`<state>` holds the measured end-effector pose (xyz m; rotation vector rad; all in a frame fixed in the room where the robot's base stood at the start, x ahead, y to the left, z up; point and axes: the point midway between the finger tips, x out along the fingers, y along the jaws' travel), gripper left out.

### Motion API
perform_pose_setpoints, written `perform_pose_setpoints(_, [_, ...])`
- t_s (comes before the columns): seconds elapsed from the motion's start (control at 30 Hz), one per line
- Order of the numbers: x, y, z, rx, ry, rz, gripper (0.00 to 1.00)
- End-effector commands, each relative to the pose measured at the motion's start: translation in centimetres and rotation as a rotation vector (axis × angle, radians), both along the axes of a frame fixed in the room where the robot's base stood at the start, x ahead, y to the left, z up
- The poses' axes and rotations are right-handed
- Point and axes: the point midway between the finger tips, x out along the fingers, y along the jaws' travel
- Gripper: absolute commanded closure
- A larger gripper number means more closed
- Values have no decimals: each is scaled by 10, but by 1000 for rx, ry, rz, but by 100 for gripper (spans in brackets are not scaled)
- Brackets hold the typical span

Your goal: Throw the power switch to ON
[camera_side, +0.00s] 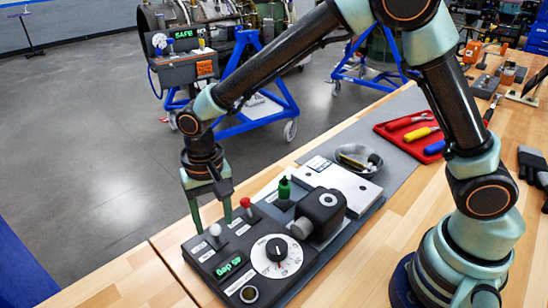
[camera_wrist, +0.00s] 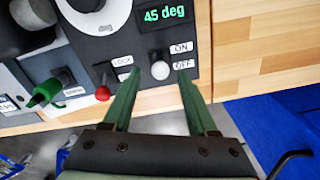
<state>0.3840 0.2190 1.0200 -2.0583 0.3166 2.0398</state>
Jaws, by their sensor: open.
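The power switch is a small toggle with a white ball knob (camera_side: 215,230) at the left corner of the dark control panel (camera_side: 207,286). In the wrist view, its white knob (camera_wrist: 160,70) is beside the ON label (camera_wrist: 181,47) and the OFF label (camera_wrist: 184,64), nearer OFF. My gripper (camera_side: 213,227) points down over the panel. Its fingers are spread, with the knob between the tips; the wrist view shows a gap on both sides of it. My gripper (camera_wrist: 160,74) is empty.
A red knob (camera_side: 245,203) by the LOCK label and a green handle (camera_side: 284,188) stand close by. The panel also bears a white dial (camera_side: 276,257), a green 45 deg display (camera_wrist: 165,15) and a black block (camera_side: 320,206). A red tool tray (camera_side: 410,131) lies farther back.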

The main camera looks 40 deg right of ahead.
Motion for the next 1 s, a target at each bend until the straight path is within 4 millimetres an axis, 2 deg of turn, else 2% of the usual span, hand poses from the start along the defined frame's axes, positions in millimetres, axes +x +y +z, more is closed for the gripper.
perform_pose_setpoints(0.1, [0, 0, -7, -1, 1, 0, 42])
perform_pose_setpoints(0.4, [0, 0, -9, 0, 0, 0, 42])
perform_pose_setpoints(0.43, [0, 0, -9, 0, 0, 0, 49])
perform_pose_setpoints(0.57, [0, 0, -9, 0, 0, 0, 99])
perform_pose_setpoints(1.0, [-8, 0, -9, 44, -76, 5, 100])
